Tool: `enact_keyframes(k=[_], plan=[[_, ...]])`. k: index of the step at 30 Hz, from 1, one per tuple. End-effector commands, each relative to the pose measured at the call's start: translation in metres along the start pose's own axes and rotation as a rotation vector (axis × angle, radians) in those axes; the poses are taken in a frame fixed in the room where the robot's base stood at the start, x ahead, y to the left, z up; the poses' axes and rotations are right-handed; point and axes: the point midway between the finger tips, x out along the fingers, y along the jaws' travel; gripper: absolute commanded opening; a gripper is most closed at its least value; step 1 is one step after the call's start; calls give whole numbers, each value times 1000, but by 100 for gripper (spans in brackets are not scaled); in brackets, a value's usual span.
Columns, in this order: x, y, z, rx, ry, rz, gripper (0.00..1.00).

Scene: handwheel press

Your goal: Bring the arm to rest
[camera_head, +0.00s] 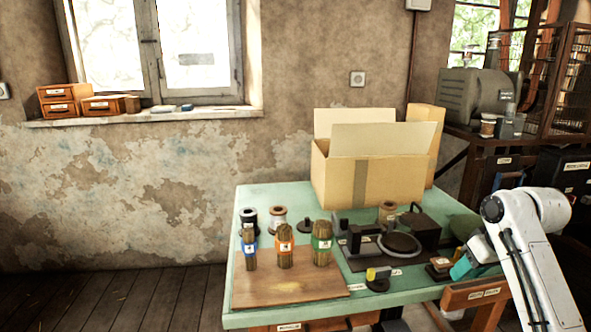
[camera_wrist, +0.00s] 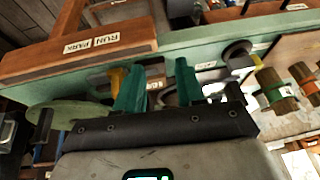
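My gripper (camera_head: 466,263) is at the right front of the green table (camera_head: 245,318), at the end of my white arm. In the wrist view, the two teal fingers of my gripper (camera_wrist: 160,82) stand apart and I see nothing held between them. The press with its dark handwheel (camera_head: 400,243) stands on the table, left of my gripper. A small dark block (camera_head: 439,264) with a pale label sits just left of the fingers. I cannot tell whether they touch it.
A wooden block (camera_head: 474,294) labelled RUN and PARK in the wrist view is on the table's front edge. A yellow-topped dark knob (camera_head: 378,273) is left of my gripper. Several banded bundles (camera_head: 285,250) stand on a wooden board (camera_head: 262,292). A cardboard box (camera_head: 372,180) stands behind.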

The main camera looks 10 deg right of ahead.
Motion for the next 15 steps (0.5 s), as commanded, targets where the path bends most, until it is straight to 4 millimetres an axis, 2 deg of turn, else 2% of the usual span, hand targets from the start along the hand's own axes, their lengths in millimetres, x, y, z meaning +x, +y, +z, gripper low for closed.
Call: enact_keyframes(k=[1, 5, 8, 12, 15], plan=[[14, -16, 9, -2, -5, -19, 38], [50, -56, 40, 5, -15, -58, 38], [76, -89, 73, 17, -27, -81, 38], [103, -128, 127, 39, -56, -99, 38], [115, -152, 171, 56, -82, -98, 38]])
